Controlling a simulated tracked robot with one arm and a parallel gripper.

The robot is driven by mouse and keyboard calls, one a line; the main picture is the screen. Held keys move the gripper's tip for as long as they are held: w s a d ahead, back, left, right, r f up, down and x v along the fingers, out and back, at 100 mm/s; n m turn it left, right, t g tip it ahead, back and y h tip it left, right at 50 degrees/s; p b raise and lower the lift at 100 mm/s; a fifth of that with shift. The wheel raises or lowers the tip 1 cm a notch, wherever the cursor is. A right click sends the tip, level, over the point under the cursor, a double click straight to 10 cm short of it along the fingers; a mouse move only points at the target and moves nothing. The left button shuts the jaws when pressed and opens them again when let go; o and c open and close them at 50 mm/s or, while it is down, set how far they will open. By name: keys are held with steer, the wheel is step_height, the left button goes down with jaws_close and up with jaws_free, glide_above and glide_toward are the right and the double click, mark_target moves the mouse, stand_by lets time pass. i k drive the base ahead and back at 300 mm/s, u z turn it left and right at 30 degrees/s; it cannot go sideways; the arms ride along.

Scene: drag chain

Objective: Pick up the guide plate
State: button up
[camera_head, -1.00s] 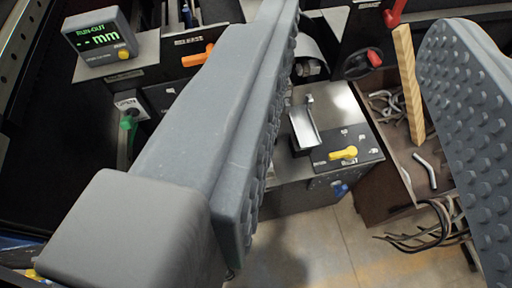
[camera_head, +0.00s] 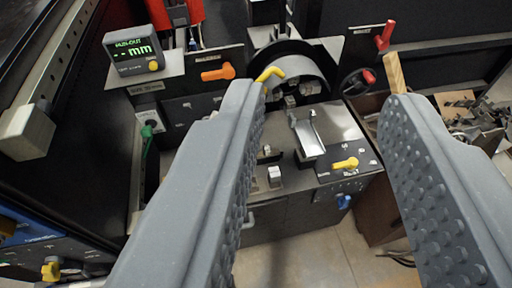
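I cannot tell for sure which thing is the guide plate. A silver channel-shaped metal piece (camera_head: 309,140) lies tilted on the grey top of a machine block, between my fingers in the picture, and may be it. My gripper (camera_head: 322,98) is open, with two grey studded fingers wide apart and nothing held between them. The fingers look nearer to the camera than the metal piece, and neither is seen touching it. The left finger hides part of the machine to the left of the piece.
A yellow lever (camera_head: 345,164) and a blue knob (camera_head: 343,201) sit on the machine block's front. An orange lever (camera_head: 218,73), a yellow bent handle (camera_head: 270,74) and a red handle (camera_head: 384,37) stick out behind. A run-out display (camera_head: 132,48) stands at left. Clear floor (camera_head: 300,258) lies in front.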

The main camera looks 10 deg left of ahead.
mark_target(267, 150)
steer(key=u, duration=0.25)
steer(key=i, duration=1.05)
steer(key=z, duration=0.2)
